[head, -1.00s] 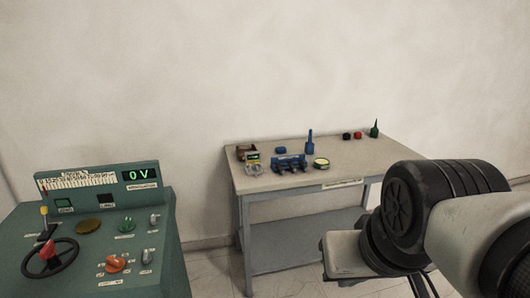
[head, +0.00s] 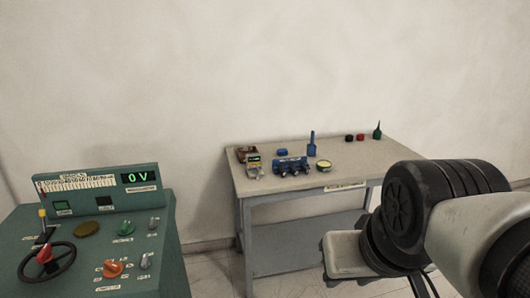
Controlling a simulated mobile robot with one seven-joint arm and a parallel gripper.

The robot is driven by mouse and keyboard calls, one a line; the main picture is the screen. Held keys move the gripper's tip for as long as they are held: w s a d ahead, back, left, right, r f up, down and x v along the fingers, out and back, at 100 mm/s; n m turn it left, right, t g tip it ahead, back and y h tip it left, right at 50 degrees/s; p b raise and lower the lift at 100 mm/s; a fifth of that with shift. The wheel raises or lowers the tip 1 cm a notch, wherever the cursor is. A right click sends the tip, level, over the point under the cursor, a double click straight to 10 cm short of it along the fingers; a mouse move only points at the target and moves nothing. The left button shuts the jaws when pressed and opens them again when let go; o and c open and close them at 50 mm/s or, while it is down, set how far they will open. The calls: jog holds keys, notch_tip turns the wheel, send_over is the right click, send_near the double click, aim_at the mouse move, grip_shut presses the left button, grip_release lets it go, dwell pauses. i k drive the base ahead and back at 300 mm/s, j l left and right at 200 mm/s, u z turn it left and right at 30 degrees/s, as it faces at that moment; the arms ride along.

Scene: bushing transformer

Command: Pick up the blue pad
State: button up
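A small blue pad (head: 282,152) lies on the table (head: 355,161), towards its back edge. It is behind a larger blue device with several dark knobs (head: 291,167) and left of a blue bottle with a thin neck (head: 312,146). My arm shows at the lower right, in front of the table's right end. My gripper's fingers are not seen in the head view, and nothing of mine is near the pad.
A brown and yellow meter (head: 252,160) and a round yellow-topped item (head: 324,165) are on the table. Black, red and green items (head: 377,131) stand at its back right. A green control console (head: 100,240) stands at the lower left. Floor shows between console and table.

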aim_at(283, 151)
jog(key=i+l+u, duration=0.1)
jog(key=i, duration=0.45)
jog(key=i+l, duration=0.3)
jog(key=i, duration=0.25)
jog(key=i+l+u, duration=0.15)
jog(key=i, duration=0.4)
jog(key=i+l, duration=0.3)
jog(key=i, duration=0.2)
jog(key=i+l+u, duration=0.15)
jog(key=i+l, duration=0.15)
jog(key=i, duration=0.25)
